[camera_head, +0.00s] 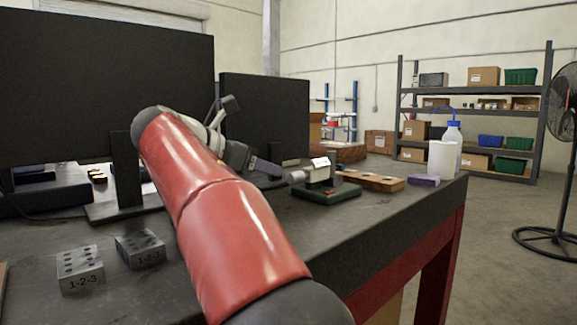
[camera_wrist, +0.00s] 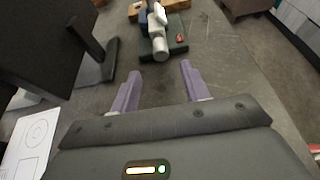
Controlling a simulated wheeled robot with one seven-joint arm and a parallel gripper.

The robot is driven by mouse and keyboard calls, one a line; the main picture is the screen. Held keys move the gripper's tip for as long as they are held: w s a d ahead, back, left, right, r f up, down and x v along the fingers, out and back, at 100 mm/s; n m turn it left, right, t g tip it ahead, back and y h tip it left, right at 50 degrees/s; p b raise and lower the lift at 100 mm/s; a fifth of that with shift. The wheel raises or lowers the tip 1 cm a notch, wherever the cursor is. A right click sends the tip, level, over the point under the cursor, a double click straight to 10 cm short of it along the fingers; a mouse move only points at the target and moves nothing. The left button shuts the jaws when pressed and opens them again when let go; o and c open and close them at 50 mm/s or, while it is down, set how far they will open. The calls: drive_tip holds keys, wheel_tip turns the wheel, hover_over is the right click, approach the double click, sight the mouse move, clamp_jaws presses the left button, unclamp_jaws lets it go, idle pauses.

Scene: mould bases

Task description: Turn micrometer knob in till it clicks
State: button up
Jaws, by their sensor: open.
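The micrometer (camera_head: 318,172) is held in a stand with a dark green base (camera_head: 333,192) on the grey bench, right of my arm in the head view. Its silver knob (camera_head: 297,177) points left toward my gripper. In the wrist view the knob (camera_wrist: 160,48) faces me, just beyond and between the fingertips. My gripper (camera_wrist: 160,75) has two purple fingers spread apart with nothing between them.
Dark monitors (camera_head: 262,120) stand behind and left of my arm. A wooden block with holes (camera_head: 372,181), a purple block (camera_head: 423,180) and a white bottle (camera_head: 453,145) are right of the stand. Two 1-2-3 blocks (camera_head: 140,249) lie at the front left. Bench around the fingers is clear.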

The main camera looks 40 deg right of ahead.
sight(290, 176)
drive_tip(key=shift+d, duration=0.15)
drive_tip(key=b+x, duration=0.1)
drive_tip(key=x, duration=0.6)
drive_tip(key=shift+d+f, duration=0.2)
drive_tip(key=shift+d, duration=0.1)
drive_tip(key=c, duration=1)
